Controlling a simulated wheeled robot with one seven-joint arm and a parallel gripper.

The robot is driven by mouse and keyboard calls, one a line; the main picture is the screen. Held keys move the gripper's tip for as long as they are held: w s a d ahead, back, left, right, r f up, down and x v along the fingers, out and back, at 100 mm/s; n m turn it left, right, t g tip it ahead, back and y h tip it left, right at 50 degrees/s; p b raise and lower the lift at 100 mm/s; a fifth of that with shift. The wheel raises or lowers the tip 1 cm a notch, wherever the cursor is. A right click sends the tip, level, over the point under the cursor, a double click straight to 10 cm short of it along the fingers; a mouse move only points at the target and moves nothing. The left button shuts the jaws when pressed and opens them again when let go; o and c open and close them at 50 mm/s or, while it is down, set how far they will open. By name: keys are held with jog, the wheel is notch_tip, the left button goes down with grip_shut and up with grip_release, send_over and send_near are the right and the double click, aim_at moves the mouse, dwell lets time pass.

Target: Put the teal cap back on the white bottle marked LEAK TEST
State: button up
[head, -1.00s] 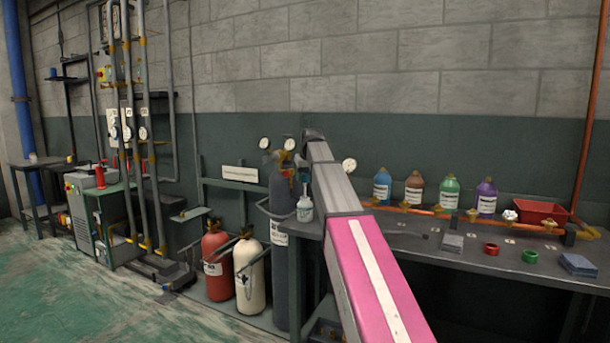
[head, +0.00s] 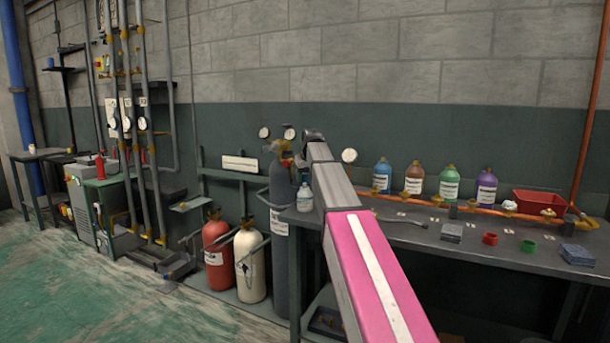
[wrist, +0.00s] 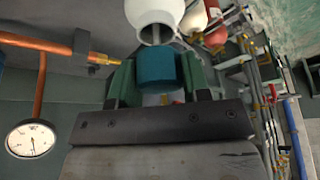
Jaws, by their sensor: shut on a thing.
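In the wrist view my gripper (wrist: 158,76) is shut on the teal cap (wrist: 157,67), with one dark green finger on each side of it. The white bottle (wrist: 154,12) is just beyond the cap, its open neck facing it. A thin pale stem shows between neck and cap, and a small gap seems to separate them. In the head view the white bottle (head: 304,200) stands upright at the left end of the bench, beside my arm. Its marking is too small to read. My gripper is hidden behind my arm there.
A copper pipe with a brass fitting (wrist: 98,58) and a gauge (wrist: 32,138) are close to my gripper. The bench (head: 400,238) also carries several coloured bottles, a red bin (head: 537,203), and red (head: 490,239) and green (head: 528,246) rings. Gas cylinders (head: 250,265) stand left of the bench.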

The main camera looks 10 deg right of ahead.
jog(key=shift+f, duration=1)
jog(key=o, duration=1.2)
jog(key=shift+o, duration=0.2)
jog(key=shift+r, duration=3.55)
